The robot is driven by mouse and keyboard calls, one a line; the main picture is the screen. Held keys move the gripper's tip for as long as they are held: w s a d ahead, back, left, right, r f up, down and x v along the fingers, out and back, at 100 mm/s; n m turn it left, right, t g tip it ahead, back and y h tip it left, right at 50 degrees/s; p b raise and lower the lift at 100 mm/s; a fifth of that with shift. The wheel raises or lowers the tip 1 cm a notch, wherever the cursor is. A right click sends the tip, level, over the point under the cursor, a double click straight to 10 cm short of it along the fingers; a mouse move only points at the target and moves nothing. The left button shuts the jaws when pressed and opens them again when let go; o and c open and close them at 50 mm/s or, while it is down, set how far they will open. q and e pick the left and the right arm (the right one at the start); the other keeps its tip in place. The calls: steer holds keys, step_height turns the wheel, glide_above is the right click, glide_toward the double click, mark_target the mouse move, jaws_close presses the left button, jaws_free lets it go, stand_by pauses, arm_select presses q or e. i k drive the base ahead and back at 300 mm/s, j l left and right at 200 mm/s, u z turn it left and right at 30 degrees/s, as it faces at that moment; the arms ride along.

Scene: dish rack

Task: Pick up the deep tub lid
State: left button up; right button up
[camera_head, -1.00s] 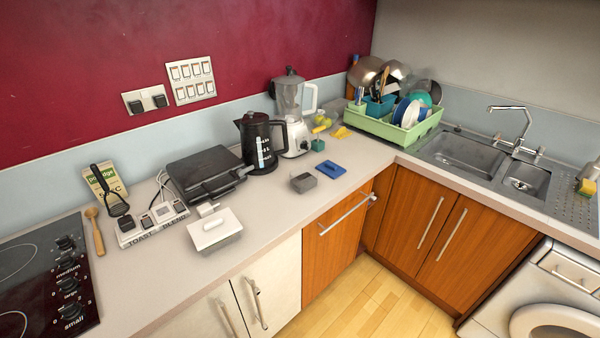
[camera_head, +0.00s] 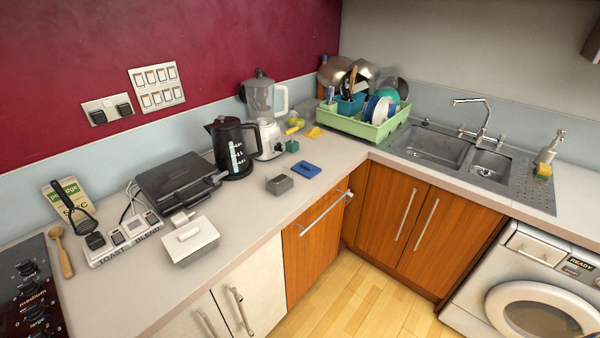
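A white lid with a raised handle bar (camera_head: 189,237) sits on a low pale tub on the counter, in front of the black grill. A blue flat lid-like piece with a small raised grip (camera_head: 306,170) lies on the counter farther right. A small grey box (camera_head: 279,184) stands just left of it. A small dark green block (camera_head: 292,146) is behind the blue piece. The frames do not settle which of these is the deep tub lid. Neither of my grippers is in view.
A blender (camera_head: 268,115) and green dish rack (camera_head: 364,127) stand farther back. The counter front (camera_head: 232,228) right of the white lid is clear.

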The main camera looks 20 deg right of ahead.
mark_target(306, 170)
steer(key=i+l+u, duration=0.15)
steer(key=l, duration=0.2)
steer(key=i+l+u, duration=0.35)
steer(key=l, duration=0.35)
